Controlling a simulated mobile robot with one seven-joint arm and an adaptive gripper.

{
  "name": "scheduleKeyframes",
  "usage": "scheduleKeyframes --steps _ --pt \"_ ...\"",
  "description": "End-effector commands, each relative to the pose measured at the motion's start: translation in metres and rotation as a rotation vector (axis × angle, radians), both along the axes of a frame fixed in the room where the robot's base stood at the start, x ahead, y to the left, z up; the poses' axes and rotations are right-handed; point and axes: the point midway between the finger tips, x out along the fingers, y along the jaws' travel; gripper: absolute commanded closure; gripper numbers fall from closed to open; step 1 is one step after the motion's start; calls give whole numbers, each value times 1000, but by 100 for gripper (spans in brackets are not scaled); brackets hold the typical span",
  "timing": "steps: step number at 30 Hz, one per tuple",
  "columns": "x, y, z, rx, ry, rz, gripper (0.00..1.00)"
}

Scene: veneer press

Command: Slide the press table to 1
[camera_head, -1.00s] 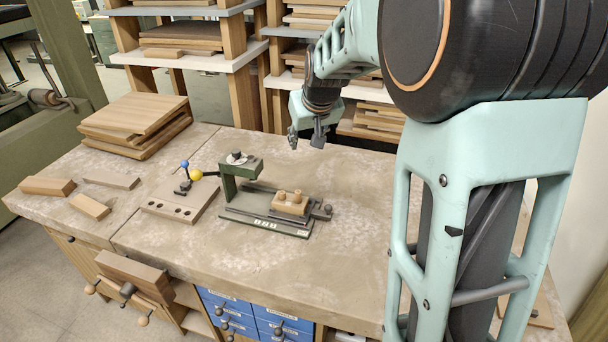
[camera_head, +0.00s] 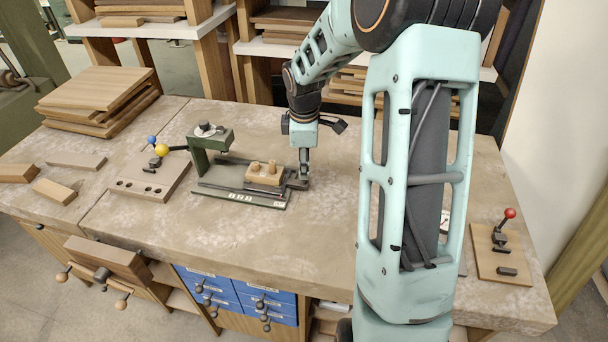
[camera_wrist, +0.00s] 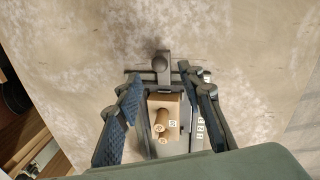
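The small dark-green press (camera_head: 208,150) stands on the workbench. Its sliding table carries a wooden block (camera_head: 264,177) with two round pegs, and a dark handle with a knob (camera_wrist: 160,64) sticks out at its right end. The base's front edge has white number marks (camera_head: 241,198); the wrist view shows part of this scale (camera_wrist: 201,126) and a mark like 0 on the block. My gripper (camera_head: 304,178) points down at the handle end. In the wrist view its blue-padded fingers (camera_wrist: 160,76) are apart, one on each side of the handle, with no visible contact.
Left of the press is a lever board (camera_head: 150,180) with yellow and blue knobs. Stacked boards (camera_head: 97,97) and loose wood blocks lie further left. A red-knobbed lever board (camera_head: 499,255) sits at the right. The bench front (camera_head: 260,238) is clear.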

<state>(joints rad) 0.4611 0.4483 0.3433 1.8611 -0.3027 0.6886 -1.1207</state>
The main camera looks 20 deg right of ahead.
Motion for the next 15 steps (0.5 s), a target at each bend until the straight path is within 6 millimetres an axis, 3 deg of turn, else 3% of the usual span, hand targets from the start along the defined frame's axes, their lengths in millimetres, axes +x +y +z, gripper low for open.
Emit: scheduleKeyframes --steps 6,15 --pt "7 -3 -38 0 1 0 64" --pt "10 -4 -55 -1 -2 -1 64"
